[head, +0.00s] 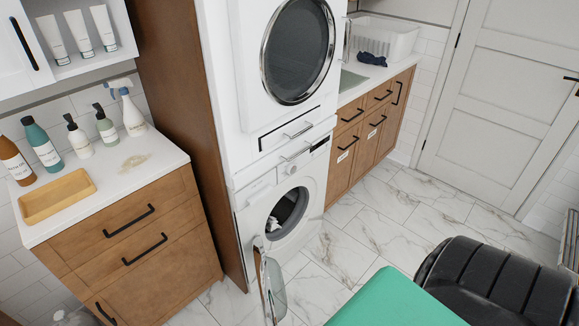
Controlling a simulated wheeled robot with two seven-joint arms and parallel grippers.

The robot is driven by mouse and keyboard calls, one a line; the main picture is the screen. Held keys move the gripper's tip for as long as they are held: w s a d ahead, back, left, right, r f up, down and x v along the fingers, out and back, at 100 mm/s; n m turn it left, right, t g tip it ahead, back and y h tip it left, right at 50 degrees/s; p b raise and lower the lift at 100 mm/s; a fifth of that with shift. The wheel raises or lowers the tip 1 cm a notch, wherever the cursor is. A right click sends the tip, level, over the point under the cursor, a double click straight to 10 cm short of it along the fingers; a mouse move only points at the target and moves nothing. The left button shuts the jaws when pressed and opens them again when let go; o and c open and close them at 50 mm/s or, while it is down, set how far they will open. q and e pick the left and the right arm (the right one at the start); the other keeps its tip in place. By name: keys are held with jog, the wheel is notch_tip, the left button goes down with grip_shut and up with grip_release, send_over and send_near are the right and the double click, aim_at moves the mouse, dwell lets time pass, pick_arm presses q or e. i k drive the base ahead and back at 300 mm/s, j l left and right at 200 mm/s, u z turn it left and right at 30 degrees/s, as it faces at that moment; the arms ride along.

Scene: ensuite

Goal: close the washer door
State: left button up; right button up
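The washer (305,190) is the lower white machine in a stack, with a round dark drum opening (290,212) in its front. Its washer door (271,287) is open. It stands out from the front towards me, seen nearly edge-on, with its glass facing right. Some white cloth (273,223) shows at the left of the drum opening. Neither of my grippers is in the head view.
A dryer (270,75) with a shut round door sits above the washer. A wooden cabinet (135,225) with bottles on top stands left. A green flat surface (395,300) and a black ribbed object (500,285) fill the lower right. Marble floor (345,240) is clear before the washer.

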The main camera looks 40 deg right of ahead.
aim_at(268, 305)
jog(key=i+j+z, duration=0.15)
jog(key=z, duration=0.3)
jog(key=i+j+z, duration=0.1)
jog(key=j+z, duration=0.3)
jog(key=i+j+z, duration=0.1)
jog(key=z, duration=0.35)
jog(key=j+z, duration=0.4)
